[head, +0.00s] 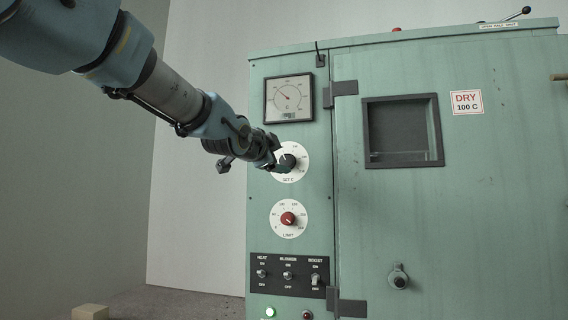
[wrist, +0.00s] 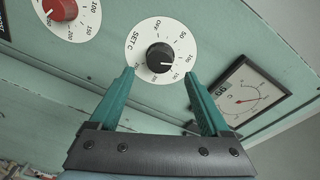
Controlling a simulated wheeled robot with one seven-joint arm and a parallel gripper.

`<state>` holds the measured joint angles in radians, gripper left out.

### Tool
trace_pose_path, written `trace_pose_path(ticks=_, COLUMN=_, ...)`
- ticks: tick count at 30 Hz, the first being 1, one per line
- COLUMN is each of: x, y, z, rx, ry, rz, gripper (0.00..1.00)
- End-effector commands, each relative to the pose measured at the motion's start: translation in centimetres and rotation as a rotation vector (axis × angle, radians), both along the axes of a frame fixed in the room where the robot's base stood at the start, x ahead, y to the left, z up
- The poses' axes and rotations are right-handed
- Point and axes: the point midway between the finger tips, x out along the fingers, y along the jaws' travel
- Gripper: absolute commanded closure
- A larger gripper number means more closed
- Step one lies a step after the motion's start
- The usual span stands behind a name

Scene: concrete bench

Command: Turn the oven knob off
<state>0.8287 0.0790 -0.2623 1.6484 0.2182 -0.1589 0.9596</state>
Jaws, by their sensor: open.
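The oven is a pale green cabinet (head: 460,220) with a control strip on its left side. The black SET C knob (wrist: 160,57) sits on a round white dial (wrist: 140,40) marked OFF, 50 and higher numbers. A light pointer mark on the knob appears turned away from OFF, though its exact reading is too small to tell. In the head view the same dial (head: 297,173) is partly hidden by my gripper (head: 254,162). In the wrist view my gripper (wrist: 159,73) is open and empty, its green fingers apart, framing the knob's lower side without visibly closing on it.
The LIMIT dial with a red knob (head: 288,218) is below, the square gauge (head: 289,98) above. A black switch panel (head: 289,276) and lit green lamp (head: 270,312) sit lower. The door has hinges (head: 345,88) and a window (head: 403,131). A beige block (head: 90,312) lies lower left.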

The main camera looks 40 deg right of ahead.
Motion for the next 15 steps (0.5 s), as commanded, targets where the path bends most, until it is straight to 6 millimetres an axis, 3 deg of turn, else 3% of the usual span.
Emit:
trace_pose_path(ticks=6, x=1.5, y=-3.2, z=0.1, rx=0.002, ry=0.002, rz=0.000, gripper=0.19)
trace_pose_path(ticks=15, x=2.2, y=-4.4, z=0.0, rx=0.001, ry=0.001, rz=0.003, gripper=0.19)
